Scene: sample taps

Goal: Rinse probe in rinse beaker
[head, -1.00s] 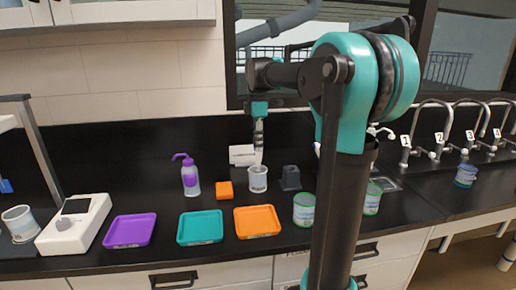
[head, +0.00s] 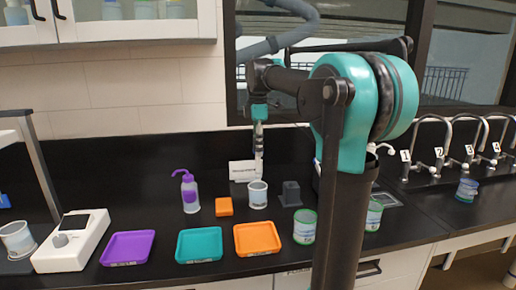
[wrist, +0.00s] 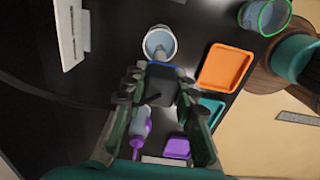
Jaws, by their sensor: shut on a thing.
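My gripper (head: 259,112) points down above the black counter and is shut on the probe (head: 258,140). In the wrist view its fingers (wrist: 158,95) sit either side of the probe's dark body (wrist: 161,82). The probe hangs upright over a white-labelled clear beaker (head: 257,196), which looks like the rinse beaker. In the wrist view the beaker (wrist: 160,37) lies just past the probe, whose thin tip overlaps its mouth. I cannot tell whether the tip is inside or above the rim.
A white card (head: 242,171), orange block (head: 224,207), purple-topped wash bottle (head: 189,192) and dark holder (head: 290,194) stand close by. Purple (head: 127,248), teal (head: 199,245) and orange (head: 257,238) trays lie in front. A green-rimmed jar (head: 304,227) stands right. Numbered taps line the right.

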